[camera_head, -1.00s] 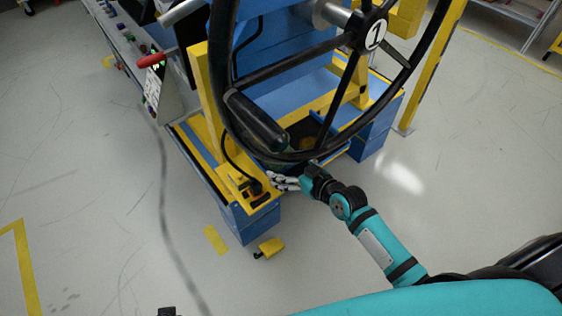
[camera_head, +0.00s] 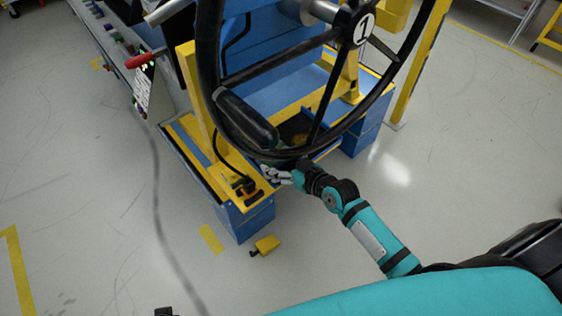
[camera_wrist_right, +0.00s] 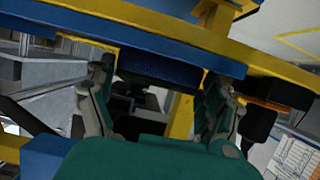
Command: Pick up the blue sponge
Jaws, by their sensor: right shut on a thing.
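My right gripper (camera_head: 277,176) is at the front edge of the blue and yellow dashboard module, just below the rim of the black steering wheel (camera_head: 343,128). In the right wrist view, the two fingers of this gripper (camera_wrist_right: 160,92) stand on either side of a dark blue block (camera_wrist_right: 158,69), which looks like the blue sponge. The gripper is shut on it. A blue and yellow edge of the module lies close behind it. In the head view I cannot make out the sponge clearly.
A dark cylinder (camera_head: 246,121) shows behind the wheel's rim. A small orange and black device (camera_head: 246,188) sits on the module's yellow corner. A yellow pedal-like block (camera_head: 266,244) lies on the floor in front. The grey floor (camera_head: 90,230) at left is open.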

